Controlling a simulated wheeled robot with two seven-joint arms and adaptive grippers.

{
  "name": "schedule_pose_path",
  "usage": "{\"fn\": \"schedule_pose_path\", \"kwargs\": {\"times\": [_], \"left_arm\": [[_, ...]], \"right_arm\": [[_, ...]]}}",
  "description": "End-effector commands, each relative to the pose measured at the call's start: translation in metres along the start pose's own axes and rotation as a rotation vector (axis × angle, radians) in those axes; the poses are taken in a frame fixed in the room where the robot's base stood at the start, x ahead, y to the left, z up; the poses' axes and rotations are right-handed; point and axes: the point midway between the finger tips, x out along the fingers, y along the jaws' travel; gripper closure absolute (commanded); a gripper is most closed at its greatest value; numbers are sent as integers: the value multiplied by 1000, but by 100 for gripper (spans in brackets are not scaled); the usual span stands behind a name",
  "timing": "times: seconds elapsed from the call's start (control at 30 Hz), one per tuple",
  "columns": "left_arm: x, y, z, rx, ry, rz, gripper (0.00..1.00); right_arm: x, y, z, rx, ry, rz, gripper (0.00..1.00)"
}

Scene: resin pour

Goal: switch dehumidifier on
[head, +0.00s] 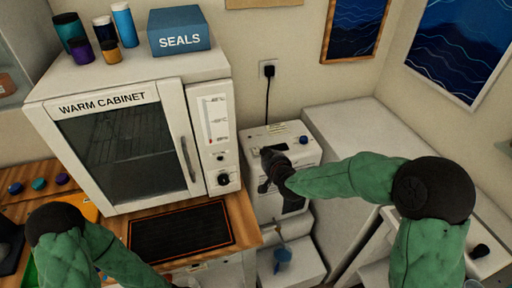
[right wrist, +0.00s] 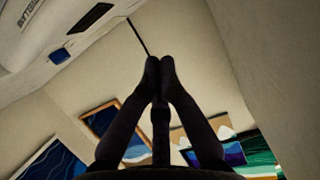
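The dehumidifier (head: 312,152) is a white box against the back wall, right of the warm cabinet. A dark blue button (head: 303,140) sits on its top right; a blue button (right wrist: 60,57) also shows on the white casing in the right wrist view. My right gripper (head: 268,154) is at the dehumidifier's upper front, left of the blue button. In the right wrist view its fingertips (right wrist: 160,64) are together with nothing between them. I cannot tell whether it touches the casing. My left arm shows at the bottom left, but its gripper is out of view.
The warm cabinet (head: 190,88) stands left of the dehumidifier on a wooden counter (head: 245,222). A black cord (head: 267,98) runs up to a wall socket (head: 268,68). A white block (head: 345,130) stands close on the right. A small blue item (head: 283,254) is below.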

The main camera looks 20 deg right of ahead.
Motion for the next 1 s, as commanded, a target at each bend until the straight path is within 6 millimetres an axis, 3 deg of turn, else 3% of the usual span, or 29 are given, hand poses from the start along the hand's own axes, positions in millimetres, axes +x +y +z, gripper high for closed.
{"fn": "schedule_pose_path", "kwargs": {"times": [0.37,0.97,1.0], "left_arm": [[3,-1,0,0,0,0,59],[25,-9,-1,0,0,0,59],[29,-10,-1,0,0,0,59]], "right_arm": [[10,0,2,1,-2,0,100],[105,0,3,1,-2,-1,100],[104,0,13,1,-5,0,100]]}}
